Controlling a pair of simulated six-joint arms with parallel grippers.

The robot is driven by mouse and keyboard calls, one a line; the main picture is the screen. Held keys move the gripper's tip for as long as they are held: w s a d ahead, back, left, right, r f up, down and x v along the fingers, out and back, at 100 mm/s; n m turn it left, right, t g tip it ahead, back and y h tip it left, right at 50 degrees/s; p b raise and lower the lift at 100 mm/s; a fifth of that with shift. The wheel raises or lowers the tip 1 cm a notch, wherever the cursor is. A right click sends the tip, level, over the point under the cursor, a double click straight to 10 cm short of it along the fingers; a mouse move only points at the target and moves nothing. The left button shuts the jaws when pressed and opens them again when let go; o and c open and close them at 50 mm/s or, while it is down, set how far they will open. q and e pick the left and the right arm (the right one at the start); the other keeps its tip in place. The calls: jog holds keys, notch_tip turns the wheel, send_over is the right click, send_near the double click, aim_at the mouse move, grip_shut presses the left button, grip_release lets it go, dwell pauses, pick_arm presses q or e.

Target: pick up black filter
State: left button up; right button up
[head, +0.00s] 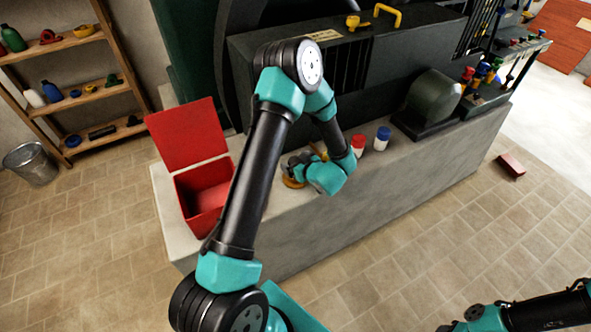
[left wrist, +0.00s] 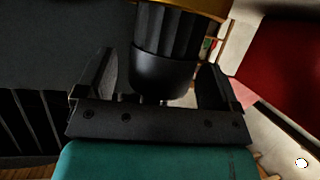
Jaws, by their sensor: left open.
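A black ribbed cylinder, which looks like the black filter (left wrist: 172,40), stands between the fingers of my left gripper (left wrist: 160,82) in the left wrist view. A yellow band shows at its upper edge in that view. The jaws are open, with gaps on both sides of it. In the head view my left gripper (head: 298,170) is low over the grey bench, by a yellow-orange round part (head: 292,183); the filter is largely hidden there. My right arm (head: 545,311) shows at the bottom right, with its gripper end cut off by the frame edge.
An open red box (head: 204,202) stands on the bench (head: 275,230) to the left. A red-capped jar (head: 358,147) and a blue-capped jar (head: 382,139) stand right of the gripper. Dark machinery (head: 345,65) rises behind. A red block (head: 511,164) lies on the floor.

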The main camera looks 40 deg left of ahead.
pick_arm(q)
jog(key=shift+c, duration=0.3)
jog(key=c, duration=1)
jog(key=shift+r, duration=0.45)
notch_tip(320, 180, up, 3)
jog(key=shift+f, duration=0.1)
jog(key=s+d+r, duration=0.1)
jog(key=s+d, duration=0.9)
jog(key=s, duration=0.2)
jog(key=shift+d+r, duration=0.15)
jog(key=shift+d, duration=0.1)
